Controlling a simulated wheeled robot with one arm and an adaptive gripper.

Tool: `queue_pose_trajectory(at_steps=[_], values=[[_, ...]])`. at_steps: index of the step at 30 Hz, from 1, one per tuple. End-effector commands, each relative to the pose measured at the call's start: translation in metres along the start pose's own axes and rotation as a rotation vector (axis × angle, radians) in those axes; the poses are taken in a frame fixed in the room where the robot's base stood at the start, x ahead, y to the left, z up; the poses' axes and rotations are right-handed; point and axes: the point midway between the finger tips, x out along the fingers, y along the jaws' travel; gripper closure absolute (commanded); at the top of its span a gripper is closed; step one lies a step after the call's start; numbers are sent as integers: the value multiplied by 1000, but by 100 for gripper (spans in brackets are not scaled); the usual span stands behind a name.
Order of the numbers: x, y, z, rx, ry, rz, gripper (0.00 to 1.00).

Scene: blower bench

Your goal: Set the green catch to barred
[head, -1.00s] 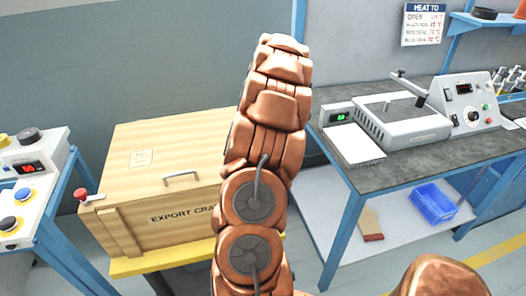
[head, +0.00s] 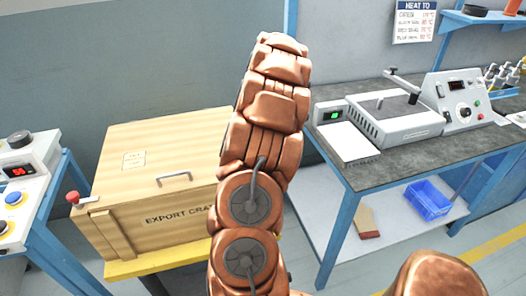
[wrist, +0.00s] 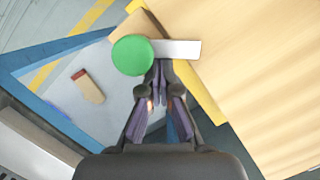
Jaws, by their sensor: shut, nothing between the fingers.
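The green catch shows in the wrist view as a round green knob (wrist: 133,55) with a pale flat bar (wrist: 181,49) reaching right to the edge of the wooden crate (wrist: 262,70). My gripper (wrist: 158,72) is shut and empty, its fingertips just below the knob and bar in the picture. I cannot tell whether they touch. In the head view the crate (head: 150,160) has a lid handle (head: 174,179) and a red knob (head: 77,196) at its left end. My arm hides the crate's right end, the green catch and my gripper there.
A blue-framed workbench (head: 345,175) stands right of the crate, with a grey machine (head: 400,120) on top and a blue bin (head: 428,201) on its lower shelf. A control panel (head: 22,180) stands at the left. The crate rests on a yellow support (head: 165,263).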

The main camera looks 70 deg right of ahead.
Motion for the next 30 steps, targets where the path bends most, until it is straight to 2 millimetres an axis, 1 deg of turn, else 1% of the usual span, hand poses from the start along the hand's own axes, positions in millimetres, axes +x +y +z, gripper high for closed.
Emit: queue_pose_trajectory(at_steps=[4, 8, 18, 30], values=[[0, 0, -2, 0, 0, 0, 100], [-2, 0, -9, 0, 1, 0, 100], [-9, -1, -39, -6, -3, 3, 100], [-57, -1, -39, -6, 2, 1, 100]])
